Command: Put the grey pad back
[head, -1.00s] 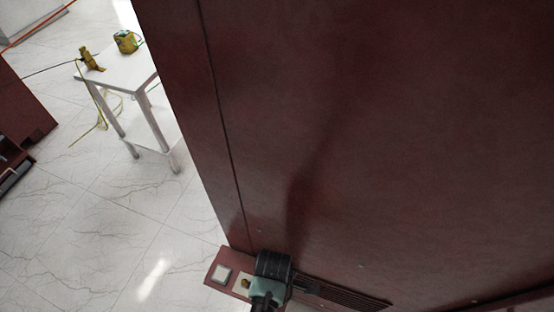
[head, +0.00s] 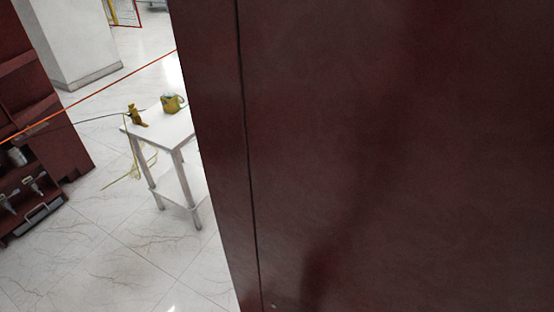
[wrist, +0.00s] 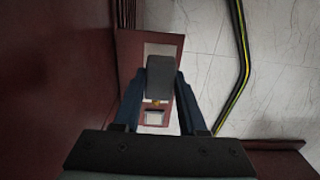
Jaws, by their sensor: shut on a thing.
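In the wrist view my gripper (wrist: 161,82) is shut on the grey pad (wrist: 160,72), a dark block between the two blue-grey fingertips. Beneath it is a dark red ledge (wrist: 172,132) fixed beside a tall dark red panel (wrist: 60,80). The ledge has a pale square (wrist: 154,117) nearer my gripper's base and another pale patch (wrist: 158,48) partly behind the pad. A small orange-yellow spot shows just below the pad. I cannot tell whether the pad touches the ledge. My gripper is outside the head view.
The dark red cabinet (head: 390,150) fills the right of the head view. A white table (head: 165,130) with yellow items stands left of it. Red shelving (head: 35,130) is at far left. A black and yellow strip (wrist: 243,60) runs along the marble floor (wrist: 285,85).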

